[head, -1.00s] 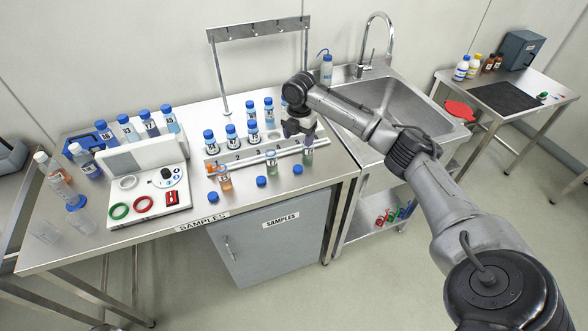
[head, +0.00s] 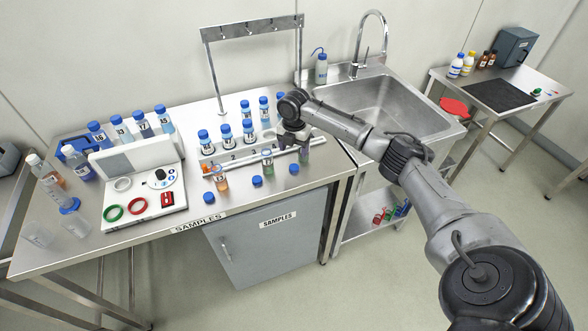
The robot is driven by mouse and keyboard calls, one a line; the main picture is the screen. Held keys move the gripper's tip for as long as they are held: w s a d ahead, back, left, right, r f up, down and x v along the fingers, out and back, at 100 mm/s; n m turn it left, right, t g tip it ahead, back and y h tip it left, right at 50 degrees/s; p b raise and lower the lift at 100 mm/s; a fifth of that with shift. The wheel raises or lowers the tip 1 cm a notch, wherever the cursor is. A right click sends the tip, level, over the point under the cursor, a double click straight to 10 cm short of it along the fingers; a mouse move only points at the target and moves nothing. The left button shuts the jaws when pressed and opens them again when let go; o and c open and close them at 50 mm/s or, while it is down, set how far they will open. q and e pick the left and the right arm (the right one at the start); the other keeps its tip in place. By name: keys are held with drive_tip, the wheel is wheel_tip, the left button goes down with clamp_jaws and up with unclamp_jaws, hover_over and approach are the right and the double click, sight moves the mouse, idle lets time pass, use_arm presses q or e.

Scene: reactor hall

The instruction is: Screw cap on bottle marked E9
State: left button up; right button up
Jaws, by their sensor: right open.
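I cannot read which is marked E9. Three loose blue caps lie on the steel table in front of them: a left cap (head: 209,198), a middle cap (head: 257,181) and a right cap (head: 294,169). My right gripper (head: 293,142) is open, pointing down over the rack's right end, close to the right uncapped bottle. What lies directly beneath it is partly hidden. My left gripper is out of view.
Blue-capped bottles (head: 226,135) stand in and behind the rack. A white device (head: 141,200) with rings and more bottles sit at left. A metal hook stand (head: 253,31) rises behind. A sink (head: 375,105) is at right. The table's front strip is mostly clear.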

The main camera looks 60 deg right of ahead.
sight(294, 167)
drive_tip(key=shift+f, duration=1.55)
drive_tip(key=shift+f, duration=0.1)
wheel_tip(294, 167, down, 5)
drive_tip(key=shift+b, duration=0.55)
drive_tip(key=shift+c, duration=0.2)
drive_tip(key=c, duration=1)
drive_tip(key=shift+o, duration=0.2)
